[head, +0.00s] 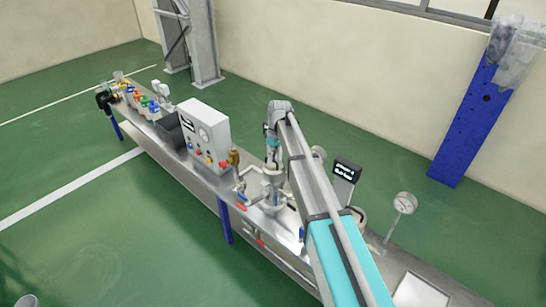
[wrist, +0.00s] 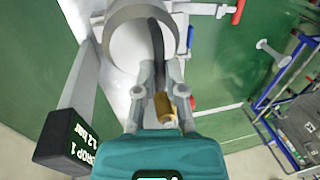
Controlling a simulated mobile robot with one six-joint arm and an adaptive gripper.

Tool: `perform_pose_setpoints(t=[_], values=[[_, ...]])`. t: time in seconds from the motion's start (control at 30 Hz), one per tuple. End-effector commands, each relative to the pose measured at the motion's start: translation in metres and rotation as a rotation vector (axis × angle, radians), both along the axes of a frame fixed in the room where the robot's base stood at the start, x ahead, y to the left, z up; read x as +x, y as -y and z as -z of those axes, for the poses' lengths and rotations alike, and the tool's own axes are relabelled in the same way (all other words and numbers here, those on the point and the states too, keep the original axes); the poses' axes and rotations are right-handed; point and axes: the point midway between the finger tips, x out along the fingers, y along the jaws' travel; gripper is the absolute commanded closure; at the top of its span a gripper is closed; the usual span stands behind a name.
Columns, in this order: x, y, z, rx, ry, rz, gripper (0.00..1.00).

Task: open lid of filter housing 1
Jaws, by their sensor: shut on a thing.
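In the wrist view a round white lid (wrist: 128,45) with a thick grey rim fills the top middle; it looks like the top of a filter housing. A dark curved bar (wrist: 157,42) crosses its right side and runs down between my fingers. My gripper (wrist: 160,78) is shut on this bar, though the contact is partly hidden. In the head view my gripper (head: 272,150) is at a steel housing (head: 272,178) on the bench. I cannot tell from the frames whether the lid is raised.
A display (wrist: 75,140) reading "DROP 1 1.2 mbar" stands close left of my gripper. A brass fitting (wrist: 165,108) shows near the fingers. A grey control box (head: 203,135), a gauge (head: 405,203) and red-handled valves (head: 242,207) stand along the bench. A blue-framed cart (wrist: 285,100) is at the right.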

Motion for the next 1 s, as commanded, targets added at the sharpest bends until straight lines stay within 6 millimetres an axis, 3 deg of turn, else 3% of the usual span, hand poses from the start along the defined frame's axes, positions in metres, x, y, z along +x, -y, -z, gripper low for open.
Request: perform_pose_setpoints(t=[0.37, 1.0], values=[[0.019, 0.015, -0.009, -0.004, 0.001, 0.003, 1.00], [0.082, 0.063, -0.006, -0.004, 0.001, 0.001, 1.00]])
